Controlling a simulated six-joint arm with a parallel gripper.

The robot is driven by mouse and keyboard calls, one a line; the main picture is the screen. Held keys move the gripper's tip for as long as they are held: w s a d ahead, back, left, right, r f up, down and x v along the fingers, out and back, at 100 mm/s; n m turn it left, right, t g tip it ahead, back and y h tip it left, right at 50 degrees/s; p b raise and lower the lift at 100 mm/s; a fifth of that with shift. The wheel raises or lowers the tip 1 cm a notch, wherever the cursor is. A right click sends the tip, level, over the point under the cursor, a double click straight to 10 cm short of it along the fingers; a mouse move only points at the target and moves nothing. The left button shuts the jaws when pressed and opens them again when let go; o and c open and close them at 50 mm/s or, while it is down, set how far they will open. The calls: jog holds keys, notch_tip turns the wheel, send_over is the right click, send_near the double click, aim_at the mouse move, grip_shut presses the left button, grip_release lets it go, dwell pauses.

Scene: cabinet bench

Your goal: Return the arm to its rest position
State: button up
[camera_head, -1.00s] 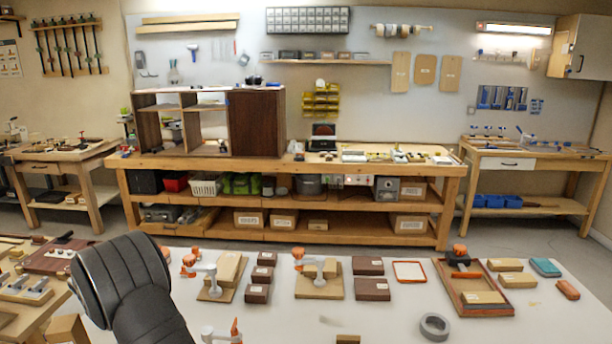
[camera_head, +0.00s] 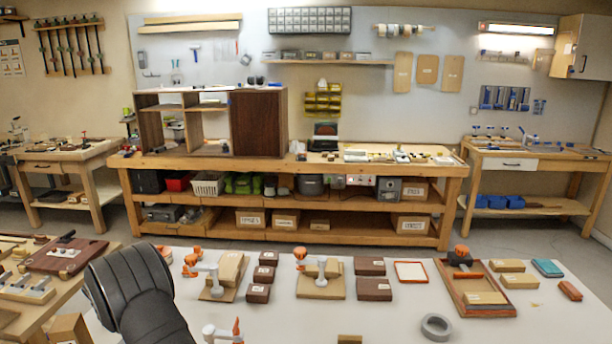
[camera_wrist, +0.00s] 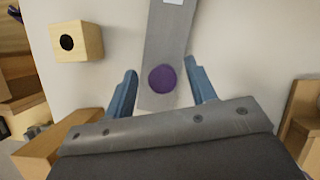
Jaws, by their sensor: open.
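My gripper (camera_wrist: 161,95) shows in the wrist view with its two blue fingers spread apart. Between and beyond the fingers lies a flat grey bar (camera_wrist: 160,45) with a round purple spot (camera_wrist: 162,79) near its end. I cannot tell how far below the fingers the bar lies, but no finger is seen closed on it. In the head view only my dark, ribbed arm shows at the lower left, and the gripper itself is out of that picture.
A wooden block with a dark hole (camera_wrist: 78,42) lies at the upper left of the wrist view. In the head view the white table holds clamps on boards (camera_head: 320,284), dark blocks (camera_head: 374,289), a wooden tray (camera_head: 448,290) and a grey ring (camera_head: 437,327).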

notch_tip(320, 180, up, 2)
jog(key=shift+r, duration=0.1)
jog(key=w+d+r, duration=0.3)
jog(key=d+r, duration=0.4)
jog(key=d, duration=0.4)
jog(key=w+d+f+m+h, duration=0.1)
jog(key=w+d+m, duration=0.3)
jog(key=d, duration=0.8)
jog(key=w+d+m+h, duration=0.15)
jog(key=w+d, duration=0.35)
jog(key=d, duration=0.7)
jog(key=s+d+m, duration=0.2)
jog(key=d+m, duration=0.1)
jog(key=d, duration=0.9)
jog(key=s+d+f+m+g+h, duration=0.1)
jog(key=s+d+m, duration=0.1)
jog(key=d, duration=1)
jog(key=s+d+m+g+h, duration=0.1)
jog(key=d+m, duration=0.3)
jog(key=d, duration=0.9)
jog(key=shift+s+f, duration=0.25)
jog(key=shift+s, duration=0.2)
jog(key=shift+h, duration=0.25)
